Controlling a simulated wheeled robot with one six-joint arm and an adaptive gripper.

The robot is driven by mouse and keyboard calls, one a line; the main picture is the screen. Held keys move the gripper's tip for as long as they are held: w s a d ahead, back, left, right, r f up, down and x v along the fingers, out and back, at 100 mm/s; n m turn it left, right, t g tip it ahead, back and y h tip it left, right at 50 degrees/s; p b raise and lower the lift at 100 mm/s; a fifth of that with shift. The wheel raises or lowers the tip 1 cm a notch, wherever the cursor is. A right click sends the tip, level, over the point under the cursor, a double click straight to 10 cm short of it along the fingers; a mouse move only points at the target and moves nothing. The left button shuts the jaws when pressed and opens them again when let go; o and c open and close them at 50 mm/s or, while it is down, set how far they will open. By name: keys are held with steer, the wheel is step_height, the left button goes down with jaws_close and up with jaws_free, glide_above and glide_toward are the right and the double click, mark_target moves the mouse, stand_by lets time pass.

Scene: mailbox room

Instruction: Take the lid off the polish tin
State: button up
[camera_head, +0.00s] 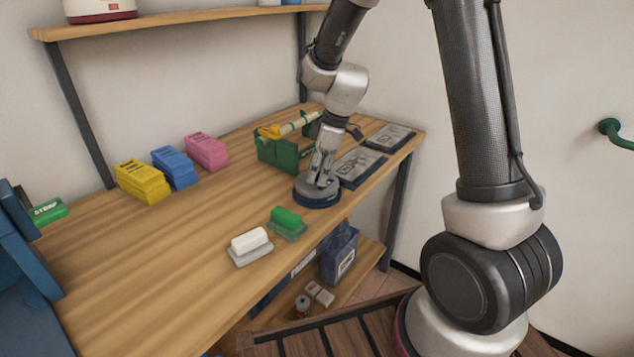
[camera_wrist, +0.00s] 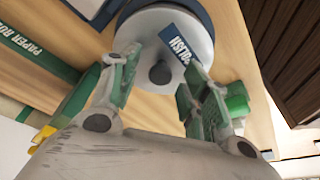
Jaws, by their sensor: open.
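The polish tin (camera_head: 317,201) is round and dark blue and stands on the wooden table. Its grey lid (camera_wrist: 148,40) is on it, with a dark knob (camera_wrist: 161,73) in the middle and a blue label reading "POLISH". My gripper (camera_head: 322,182) is directly above the tin, pointing down. In the wrist view my gripper (camera_wrist: 160,74) is open, with one finger on each side of the knob. A gap shows between the knob and each finger. In the head view the gripper hides part of the lid.
A green box (camera_head: 279,153) with rolls stands behind the tin. Grey flat packs (camera_head: 362,163) lie to its right. A green block (camera_head: 286,215) and a white block (camera_head: 249,240) sit on small trays in front. Yellow (camera_head: 143,182), blue and pink stacks stand left. The middle-left table is clear.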

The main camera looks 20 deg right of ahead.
steer(key=c, duration=1)
jaws_close()
